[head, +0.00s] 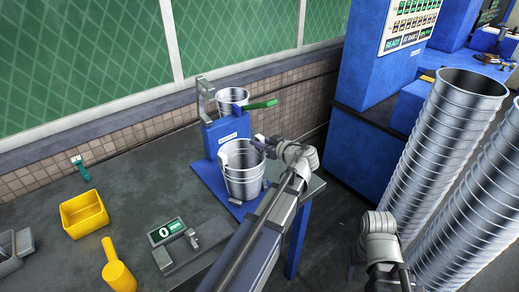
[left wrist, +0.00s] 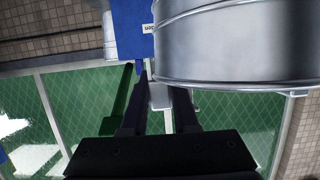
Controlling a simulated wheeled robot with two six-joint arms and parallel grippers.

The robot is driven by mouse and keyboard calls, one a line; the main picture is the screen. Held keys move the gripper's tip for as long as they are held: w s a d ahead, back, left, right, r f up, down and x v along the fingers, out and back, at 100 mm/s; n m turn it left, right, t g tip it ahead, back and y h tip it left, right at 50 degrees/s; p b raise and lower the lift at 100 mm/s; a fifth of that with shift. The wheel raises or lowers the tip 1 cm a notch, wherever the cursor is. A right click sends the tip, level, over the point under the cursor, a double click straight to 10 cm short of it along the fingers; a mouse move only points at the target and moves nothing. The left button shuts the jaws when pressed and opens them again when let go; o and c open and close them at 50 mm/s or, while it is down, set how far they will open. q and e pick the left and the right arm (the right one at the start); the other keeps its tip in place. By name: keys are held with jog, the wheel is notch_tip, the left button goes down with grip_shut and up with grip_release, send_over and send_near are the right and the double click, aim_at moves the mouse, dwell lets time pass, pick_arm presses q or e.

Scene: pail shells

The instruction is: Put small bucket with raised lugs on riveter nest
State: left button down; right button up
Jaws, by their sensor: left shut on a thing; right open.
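A small silver metal bucket (head: 242,182) stands roughly upright over the front of the blue riveter (head: 227,133), which has a green lever. In the head view I cannot tell whether it rests on the nest or hangs just above it; the nest is hidden under it. My left gripper (head: 262,144) is at the bucket's right rim, shut on it. In the left wrist view the fingers (left wrist: 160,92) close around a small grey lug beside the bucket's wall (left wrist: 235,45). My right gripper (head: 378,277) is low at the bottom edge, open and apart from everything.
A yellow bin (head: 84,214), a yellow mallet-like tool (head: 117,268) and a gauge (head: 166,231) lie on the grey bench. Tall bucket stacks (head: 440,150) and a blue cabinet (head: 370,130) stand at right.

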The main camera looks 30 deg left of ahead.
pick_arm(q)
jog(key=shift+f, duration=0.25)
pick_arm(e)
jog(key=shift+f, duration=0.3)
pick_arm(q)
jog(key=shift+f, duration=0.15)
jog(key=c, duration=0.7)
grip_release()
pick_arm(e)
jog(key=shift+f, duration=0.1)
pick_arm(q)
jog(key=shift+r, duration=0.2)
jog(key=shift+s+d+r, duration=0.15)
jog(key=shift+s+d, duration=0.05)
jog(key=shift+d, duration=0.15)
jog(key=p+v, duration=0.3)
jog(key=v, duration=0.8)
jog(key=shift+p, duration=0.35)
pick_arm(e)
notch_tip(320, 180, up, 4)
jog(key=shift+f, duration=0.1)
